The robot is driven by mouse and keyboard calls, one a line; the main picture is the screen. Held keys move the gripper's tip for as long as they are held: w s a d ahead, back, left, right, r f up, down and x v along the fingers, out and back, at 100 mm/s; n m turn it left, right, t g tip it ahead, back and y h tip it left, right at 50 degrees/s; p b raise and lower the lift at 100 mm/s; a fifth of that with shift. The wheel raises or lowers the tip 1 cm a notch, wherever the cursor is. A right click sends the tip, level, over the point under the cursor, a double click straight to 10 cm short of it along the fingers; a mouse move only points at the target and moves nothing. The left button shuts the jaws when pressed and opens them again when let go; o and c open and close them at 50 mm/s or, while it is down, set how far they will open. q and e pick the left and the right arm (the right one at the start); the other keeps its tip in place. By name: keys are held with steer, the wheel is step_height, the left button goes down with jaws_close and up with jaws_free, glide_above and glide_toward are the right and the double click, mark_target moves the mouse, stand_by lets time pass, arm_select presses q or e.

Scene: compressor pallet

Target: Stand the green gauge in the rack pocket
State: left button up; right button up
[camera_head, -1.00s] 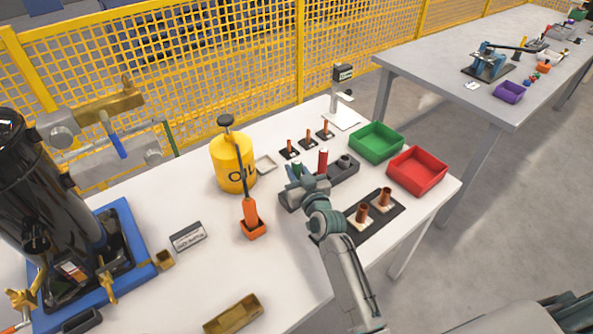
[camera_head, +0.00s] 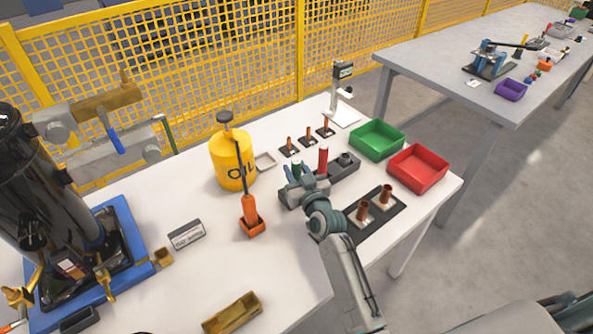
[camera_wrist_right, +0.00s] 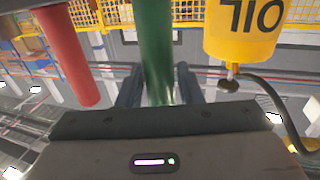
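The green gauge (camera_head: 296,167) stands upright at the left end of the dark grey rack (camera_head: 334,176), partly behind my right gripper (camera_head: 297,173). The gripper's fingers are spread on either side of it, open. The right wrist view shows the green gauge (camera_wrist_right: 156,45) between the two fingers (camera_wrist_right: 160,88), with a gap on at least one side. Its lower end and the pocket are hidden by the gripper. A red gauge (camera_head: 323,160) stands in the rack just right of it. My left gripper is not in view.
A yellow oil can (camera_head: 232,160) stands left of the rack. Green (camera_head: 377,153) and red (camera_head: 440,181) bins lie to the right. A black mat with copper pieces (camera_head: 375,222) lies close to my right arm. Small posts (camera_head: 308,141) stand behind.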

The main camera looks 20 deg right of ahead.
steer(key=shift+o, duration=1.3)
steer(key=shift+s+f, duration=0.1)
steer(key=shift+s, duration=0.05)
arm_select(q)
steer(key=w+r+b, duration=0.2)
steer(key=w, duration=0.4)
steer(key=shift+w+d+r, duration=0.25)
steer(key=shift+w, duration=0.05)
arm_select(e)
steer(key=s, duration=1)
steer(key=shift+s+d, duration=0.25)
steer(key=shift+d, duration=0.2)
steer(key=shift+s, duration=0.1)
